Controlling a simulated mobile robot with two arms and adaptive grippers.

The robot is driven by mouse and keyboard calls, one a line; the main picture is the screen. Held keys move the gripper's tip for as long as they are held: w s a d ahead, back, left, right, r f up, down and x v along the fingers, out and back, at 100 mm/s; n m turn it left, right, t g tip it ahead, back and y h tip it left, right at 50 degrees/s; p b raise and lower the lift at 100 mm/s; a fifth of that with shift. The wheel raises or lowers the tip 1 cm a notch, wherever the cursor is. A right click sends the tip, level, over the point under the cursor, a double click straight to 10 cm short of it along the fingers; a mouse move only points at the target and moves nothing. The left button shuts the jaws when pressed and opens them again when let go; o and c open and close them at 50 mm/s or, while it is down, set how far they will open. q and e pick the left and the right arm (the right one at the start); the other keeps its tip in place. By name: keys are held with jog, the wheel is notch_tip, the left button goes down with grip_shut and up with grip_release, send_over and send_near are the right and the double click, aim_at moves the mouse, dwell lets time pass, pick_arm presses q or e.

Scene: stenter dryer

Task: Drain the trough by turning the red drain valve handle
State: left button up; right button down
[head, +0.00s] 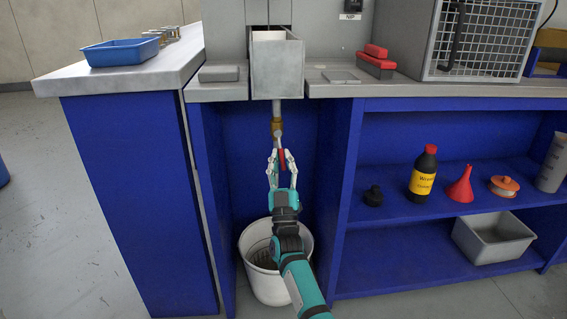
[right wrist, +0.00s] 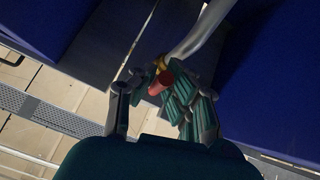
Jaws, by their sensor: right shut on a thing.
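The red drain valve handle (head: 282,158) is below the grey trough (head: 277,66), on a pipe with a brass fitting (head: 277,128). My right gripper (head: 281,160) is at the handle, its fingers on both sides of it and shut on it. In the right wrist view the red handle (right wrist: 160,83) shows between the fingers of my right gripper (right wrist: 150,95), with the grey pipe (right wrist: 195,40) behind. A white bucket (head: 262,285) stands on the floor beneath, partly hidden by my right arm. My left gripper is not in view.
Blue cabinet walls (head: 140,200) flank the narrow bay around the pipe. Right shelves hold a black bottle with a yellow label (head: 423,172), a red funnel (head: 461,185) and a grey bin (head: 493,238). A blue tray (head: 121,52) and a red-handled block (head: 375,62) sit on the counter.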

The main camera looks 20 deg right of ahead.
jog(key=shift+f+m+g+h, duration=0.1)
jog(key=shift+m+g+h, duration=0.3)
jog(key=shift+m+h, duration=0.7)
jog(key=c, duration=1.4)
grip_release()
jog(key=shift+s, duration=0.1)
jog(key=shift+o, duration=0.4)
jog(key=shift+a, duration=0.15)
